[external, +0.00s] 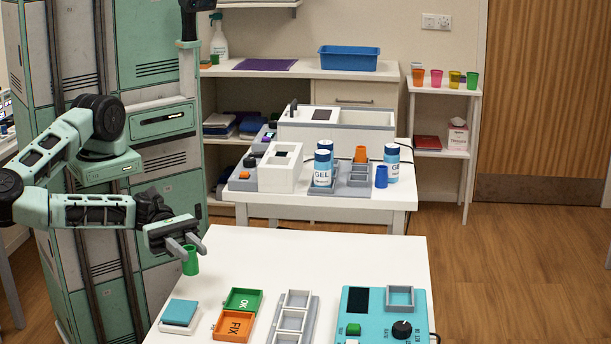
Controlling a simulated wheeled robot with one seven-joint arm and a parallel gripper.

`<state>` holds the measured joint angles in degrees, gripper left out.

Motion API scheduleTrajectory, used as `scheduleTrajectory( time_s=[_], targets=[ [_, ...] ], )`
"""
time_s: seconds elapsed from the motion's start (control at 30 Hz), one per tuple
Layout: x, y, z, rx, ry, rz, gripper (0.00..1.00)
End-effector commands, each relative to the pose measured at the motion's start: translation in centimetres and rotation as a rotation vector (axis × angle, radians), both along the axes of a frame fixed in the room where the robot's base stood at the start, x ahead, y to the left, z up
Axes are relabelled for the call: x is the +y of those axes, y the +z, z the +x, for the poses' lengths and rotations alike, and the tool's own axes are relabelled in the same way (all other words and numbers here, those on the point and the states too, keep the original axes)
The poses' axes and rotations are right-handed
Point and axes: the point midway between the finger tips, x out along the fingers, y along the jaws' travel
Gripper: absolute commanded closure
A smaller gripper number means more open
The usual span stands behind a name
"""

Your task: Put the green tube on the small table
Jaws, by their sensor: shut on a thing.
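My gripper (184,249) is shut on a green tube (190,262), which hangs upright below the fingertips. The fingers cover part of its upper end. The tube shows against the left edge of the white front table (330,258); I cannot tell its height above the tabletop. A small narrow white side table (443,152) with a lower shelf stands against the back wall at the right, far from my gripper.
Orange (419,76), pink, yellow and green cups line the side table's top. The front table holds a teal block (180,312), OK (243,300) and FIX (234,325) trays, a grey rack (292,318) and a teal device (382,315). Its back half is clear. A bench with bottles stands behind.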

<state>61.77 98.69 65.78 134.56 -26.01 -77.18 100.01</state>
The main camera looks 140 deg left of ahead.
Motion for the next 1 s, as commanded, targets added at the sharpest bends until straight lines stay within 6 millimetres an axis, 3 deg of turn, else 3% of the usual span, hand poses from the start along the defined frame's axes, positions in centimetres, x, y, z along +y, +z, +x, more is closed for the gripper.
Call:
scheduleTrajectory(
  time_s=[0.1, 0.3, 0.47, 0.57, 0.73, 0.9, 1.0],
  targets=[
    [0.0, -2.5, -3.8, 0.006, 0.003, -0.011, 0.99],
    [0.1, -4.8, -9.6, 0.004, 0.004, 0.002, 0.99],
    [0.3, -5.3, -11.1, 0.000, 0.004, 0.013, 0.99],
    [0.9, -5.5, -9.6, -0.004, 0.012, 0.011, 0.99],
    [3.7, -4.9, -4.2, -0.007, 0.022, 0.010, 0.99],
    [8.1, -2.4, 1.3, -0.008, 0.017, 0.012, 0.99],
    [10.7, -0.7, 3.5, -0.006, 0.012, 0.014, 0.99]
  ],
)
